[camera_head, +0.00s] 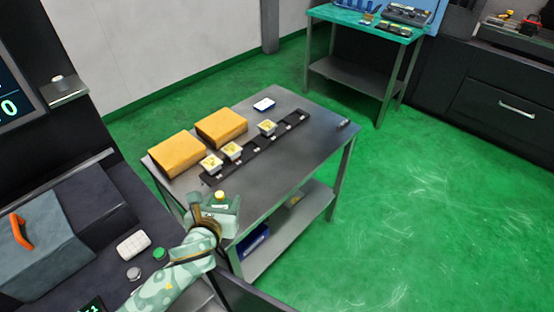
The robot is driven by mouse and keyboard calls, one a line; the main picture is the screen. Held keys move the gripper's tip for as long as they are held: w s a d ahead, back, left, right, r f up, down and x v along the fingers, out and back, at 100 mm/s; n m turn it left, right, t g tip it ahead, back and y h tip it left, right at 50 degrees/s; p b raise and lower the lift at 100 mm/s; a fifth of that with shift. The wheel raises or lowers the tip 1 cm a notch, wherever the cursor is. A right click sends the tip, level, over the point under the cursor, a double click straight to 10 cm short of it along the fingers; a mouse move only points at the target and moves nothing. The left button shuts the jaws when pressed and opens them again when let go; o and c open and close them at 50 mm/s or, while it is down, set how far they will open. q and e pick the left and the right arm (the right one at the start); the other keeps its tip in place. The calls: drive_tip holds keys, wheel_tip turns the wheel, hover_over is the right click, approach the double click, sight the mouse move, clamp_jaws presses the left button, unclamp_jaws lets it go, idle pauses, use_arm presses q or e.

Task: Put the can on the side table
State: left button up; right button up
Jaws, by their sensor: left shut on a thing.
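My left gripper (209,218) reaches in from the bottom and is shut on the can (228,214). The can is pale green with a yellow cap and looks upright. Part of it is hidden behind my gripper. It appears at the near left corner of the side table (285,178); I cannot tell whether it touches the top. The side table has a dark grey top and a lower shelf. My right gripper is not in view.
Two yellow-orange boxes (222,126) (177,153), a dark rack (255,148) with small pale trays and a small blue-white box (264,105) sit on the table. Its near right part is bare. A dark bench with a grey case (45,250) stands at left.

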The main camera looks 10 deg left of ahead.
use_arm(q)
drive_tip(key=w+a+f+b, duration=0.1)
drive_tip(key=w+f+b, duration=0.1)
drive_tip(key=w+f, duration=0.2)
drive_tip(key=w+a+f+b, duration=0.1)
drive_tip(key=w+f+b, duration=0.2)
drive_tip(key=w+f, duration=0.1)
drive_tip(key=w+a+f+b, duration=0.1)
drive_tip(key=w+f+b, duration=0.1)
drive_tip(key=w+f, duration=0.3)
drive_tip(key=shift+w+a+b, duration=0.2)
drive_tip(key=shift+a+b, duration=0.15)
drive_tip(key=shift+b, duration=0.05)
drive_tip(key=shift+r, duration=0.1)
drive_tip(key=o, duration=1.1)
drive_tip(key=shift+f, duration=0.2)
drive_tip(key=shift+o, duration=0.2)
drive_tip(key=shift+r, duration=0.1)
